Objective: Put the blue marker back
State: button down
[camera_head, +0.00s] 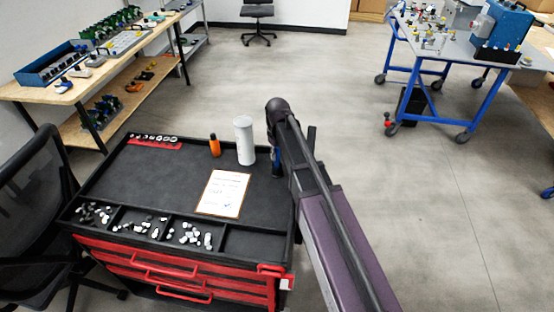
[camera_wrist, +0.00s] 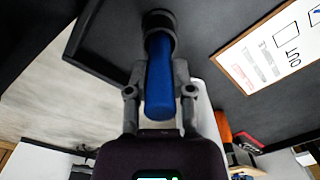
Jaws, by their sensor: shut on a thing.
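The blue marker (camera_wrist: 158,75) stands out between the two fingers of my gripper (camera_wrist: 158,88) in the wrist view. My gripper is shut on it. The marker's far end meets a dark round piece (camera_wrist: 157,22); I cannot tell whether this is its cap or a holder on the cart. In the head view my gripper (camera_head: 277,165) is at the right edge of the black tool cart (camera_head: 170,180), just right of a white cylinder. Only a small bit of blue shows there, mostly hidden by my arm.
An orange bottle (camera_head: 215,146), the white cylinder (camera_head: 244,140) and a clipboard (camera_head: 222,193) are on the cart. Its front compartments hold small black and white parts (camera_head: 190,236). A red rack (camera_head: 155,142) is at the back left. A black chair (camera_head: 40,200) stands left.

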jog(key=shift+f, duration=0.45)
jog(key=shift+f+b, duration=0.2)
jog(key=shift+b, duration=0.2)
jog(key=shift+c, duration=2.4)
grip_release()
jog(key=shift+r, duration=0.2)
notch_tip(320, 180, up, 12)
jog(key=p, duration=1.2)
jog(key=s+d+m, duration=0.6)
jog(key=s+d, duration=0.8)
jog(key=s, duration=0.4)
jog(key=shift+s+d+m, duration=0.4)
